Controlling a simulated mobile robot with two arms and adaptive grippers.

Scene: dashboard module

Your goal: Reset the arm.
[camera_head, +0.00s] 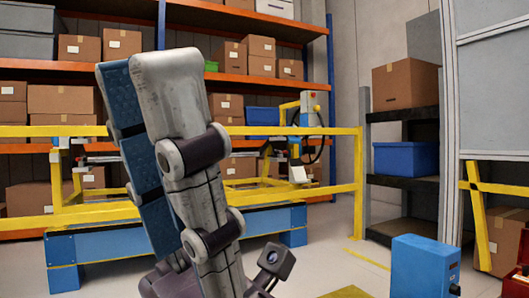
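My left gripper (138,72) stands large and close in the middle left of the head view, pointing up. Its grey finger links with dark joints and a long blue textured strip lie close together. I see no object held at its tip. The angle does not show whether the fingers are apart or shut. Most of the arm below it is out of the picture. My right gripper is not in view.
Behind stand a yellow rail frame (290,131), a blue bench (110,244) and shelves (285,85) with cardboard boxes. A dark rack (405,114) holds a blue bin (405,158) at right. A blue box (425,268) is at front right. Some floor is clear between.

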